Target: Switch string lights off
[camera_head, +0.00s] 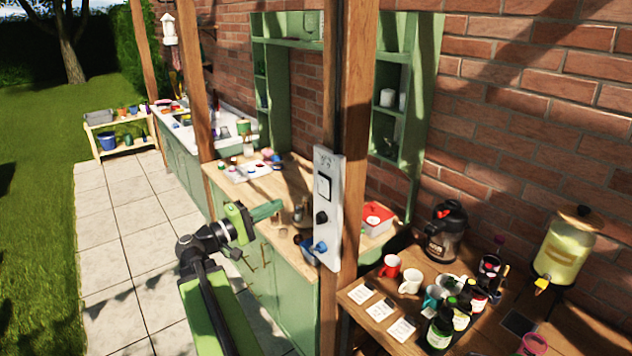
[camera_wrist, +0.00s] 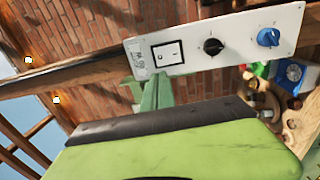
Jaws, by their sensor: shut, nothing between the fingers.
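A white control panel (camera_head: 332,162) is fixed to a wooden post. It carries a rocker switch (camera_head: 324,187) at the top, a black knob (camera_head: 321,217) and a blue knob (camera_head: 319,247). In the wrist view the panel (camera_wrist: 240,32) lies across the top, with the rocker switch (camera_wrist: 168,53) near its left end. My green gripper (camera_head: 278,207) is shut and empty, left of the panel. In the wrist view its fingertips (camera_wrist: 155,90) appear just below the rocker switch; contact cannot be told. Two small string light bulbs (camera_wrist: 28,60) glow at the left.
A counter (camera_head: 222,180) with paints and bottles stands behind the panel. At the right a wooden table holds mugs (camera_head: 410,281), bottles, a coffee pot (camera_head: 445,232) and a drink dispenser (camera_head: 563,248). Paving (camera_head: 120,235) at the left is clear.

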